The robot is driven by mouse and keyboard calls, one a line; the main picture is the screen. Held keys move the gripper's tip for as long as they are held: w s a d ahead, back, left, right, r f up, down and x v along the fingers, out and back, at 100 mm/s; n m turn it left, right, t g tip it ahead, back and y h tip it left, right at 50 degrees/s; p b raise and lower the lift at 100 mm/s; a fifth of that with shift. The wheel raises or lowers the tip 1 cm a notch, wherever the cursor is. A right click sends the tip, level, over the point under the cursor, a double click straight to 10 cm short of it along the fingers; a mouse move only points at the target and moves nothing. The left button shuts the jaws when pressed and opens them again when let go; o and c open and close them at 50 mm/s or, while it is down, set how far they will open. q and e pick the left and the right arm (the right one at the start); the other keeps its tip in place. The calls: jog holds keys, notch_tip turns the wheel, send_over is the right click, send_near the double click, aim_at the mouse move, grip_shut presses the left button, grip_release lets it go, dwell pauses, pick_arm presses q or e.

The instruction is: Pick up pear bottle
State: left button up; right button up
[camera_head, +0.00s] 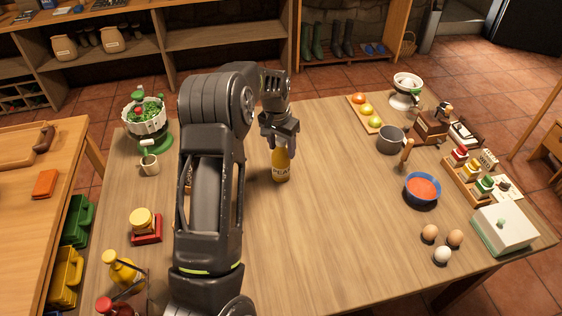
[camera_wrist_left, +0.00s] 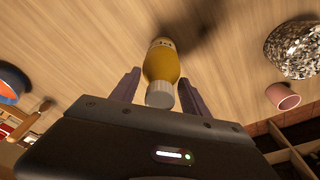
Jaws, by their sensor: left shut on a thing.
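The pear bottle (camera_head: 281,168) is a small yellow bottle with a pale label, upright near the middle of the wooden table. My left gripper (camera_head: 281,143) reaches down over it from above and is shut on its upper part, which hides the cap in the head view. In the left wrist view the bottle (camera_wrist_left: 161,66) with its pale cap shows between the two fingers (camera_wrist_left: 158,92). I cannot tell whether its base touches the table. My right gripper is not in view.
On the table (camera_head: 325,240), a colander (camera_head: 145,120) and mug (camera_head: 149,164) stand left. A grey pot (camera_head: 391,140), blue bowl (camera_head: 422,190), eggs (camera_head: 442,256) and butter dish (camera_head: 503,230) stand right. Yellow bottles (camera_head: 123,268) stand front left.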

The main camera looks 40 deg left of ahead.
pick_arm(q)
grip_shut()
jog(key=shift+r, duration=0.25)
notch_tip(320, 180, up, 10)
jog(key=shift+f+b, duration=0.2)
jog(key=shift+b, duration=0.8)
